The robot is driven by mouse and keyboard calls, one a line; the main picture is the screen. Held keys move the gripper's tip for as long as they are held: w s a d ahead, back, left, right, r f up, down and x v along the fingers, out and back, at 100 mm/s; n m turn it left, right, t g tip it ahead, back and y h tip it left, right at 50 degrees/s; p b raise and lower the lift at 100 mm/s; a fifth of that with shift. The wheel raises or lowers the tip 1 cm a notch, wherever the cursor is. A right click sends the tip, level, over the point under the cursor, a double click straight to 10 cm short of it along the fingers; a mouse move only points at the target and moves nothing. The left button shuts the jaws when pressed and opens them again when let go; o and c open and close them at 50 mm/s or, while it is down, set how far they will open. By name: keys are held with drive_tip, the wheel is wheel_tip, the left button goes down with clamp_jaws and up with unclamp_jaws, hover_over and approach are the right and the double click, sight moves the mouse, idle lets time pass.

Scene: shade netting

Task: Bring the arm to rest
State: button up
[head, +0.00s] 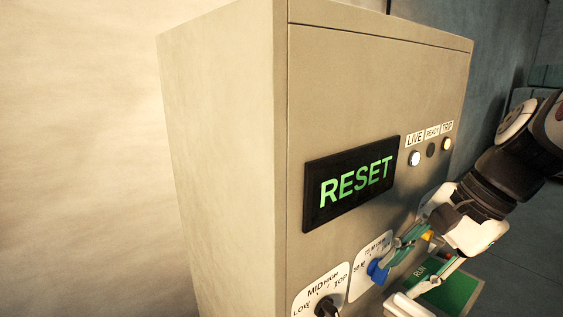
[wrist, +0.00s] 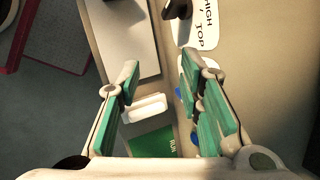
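My gripper (head: 408,268) is in front of the lower right of a beige cabinet (head: 370,110) in the head view. In the wrist view its green-padded fingers (wrist: 160,78) are spread apart with nothing held between them. Beyond the gap are a white bar-shaped part (wrist: 148,107) and a green RUN plate (wrist: 152,143). The plate (head: 455,292) is partly covered by my gripper in the head view. A blue knob (head: 377,272) is close beside one finger; I cannot tell whether they touch.
The cabinet's display (head: 350,182) reads RESET in green. A black knob (head: 326,308) sits on the LOW-to-TOP dial. A red-edged object (wrist: 60,45) lies beyond the cabinet.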

drive_tip(key=s+r+n+t+h, duration=0.2)
drive_tip(key=s+n, duration=0.6)
drive_tip(key=n, duration=0.4)
drive_tip(key=t+h, duration=0.1)
drive_tip(key=h, duration=0.1)
drive_tip(key=shift+s+r+t+h, duration=0.3)
drive_tip(key=shift+s+r+h, duration=0.05)
drive_tip(key=shift+h, duration=0.05)
idle(0.5)
